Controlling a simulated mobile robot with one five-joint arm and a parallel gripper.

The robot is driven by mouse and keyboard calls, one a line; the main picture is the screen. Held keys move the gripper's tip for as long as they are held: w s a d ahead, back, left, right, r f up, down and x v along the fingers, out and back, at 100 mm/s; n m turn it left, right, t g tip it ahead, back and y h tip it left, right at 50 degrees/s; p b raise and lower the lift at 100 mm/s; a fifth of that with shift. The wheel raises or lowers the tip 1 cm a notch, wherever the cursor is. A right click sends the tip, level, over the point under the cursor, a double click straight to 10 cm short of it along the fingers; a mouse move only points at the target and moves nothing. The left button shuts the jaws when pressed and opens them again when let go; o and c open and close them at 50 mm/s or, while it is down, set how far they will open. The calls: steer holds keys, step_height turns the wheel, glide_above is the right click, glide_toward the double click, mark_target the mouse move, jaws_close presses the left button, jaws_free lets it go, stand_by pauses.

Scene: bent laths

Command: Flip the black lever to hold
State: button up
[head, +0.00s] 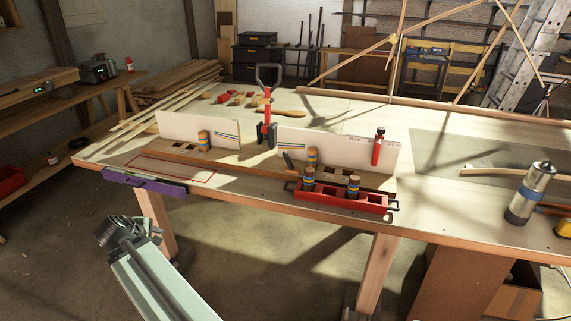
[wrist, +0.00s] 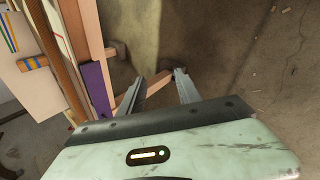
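A red clamp (head: 267,112) stands upright at the middle of the workbench, between two white boards. A dark looped handle (head: 268,72) rises from its top; it looks like the black lever, but I cannot read any hold marking. My gripper (head: 127,228) is low in front of the bench's left part, well apart from the clamp. In the wrist view my gripper (wrist: 157,82) shows its two fingers spread with nothing between them, pointing toward the floor and a bench leg. The clamp does not show in the wrist view.
The workbench (head: 450,222) has a purple piece (head: 145,183) along its front left edge. A red tray (head: 340,198) with more cylinders sits at the front. A metal flask (head: 530,193) stands at right. Floor in front is clear.

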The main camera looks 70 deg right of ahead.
mark_target(285, 158)
steer(key=s+d+r+n+h+b, duration=0.1)
steer(key=s+d, duration=0.4)
steer(key=d, duration=0.5)
steer(key=s+d+r+n+g+h+b, duration=0.1)
steer(key=s+d+r+n+h+b, duration=0.1)
steer(key=d, duration=0.8)
steer(key=s+d+r+n+h+b, duration=0.1)
steer(key=s+d+r+n+h, duration=0.3)
steer(key=s+d, duration=0.6)
steer(key=shift+r+n+h, duration=0.1)
steer(key=shift+n+h, duration=0.4)
steer(key=shift+n, duration=0.9)
steer(key=s+d+r+n+h+b, duration=0.2)
steer(key=s+d+r+n+h, duration=0.15)
steer(key=s+d+n, duration=0.65)
steer(key=shift+m+y, duration=0.35)
steer(key=shift+m, duration=0.05)
steer(key=d, duration=0.6)
steer(key=shift+s+d+r, duration=0.1)
steer(key=shift+s+r, duration=0.1)
steer(key=shift+s, duration=0.05)
jaws_close()
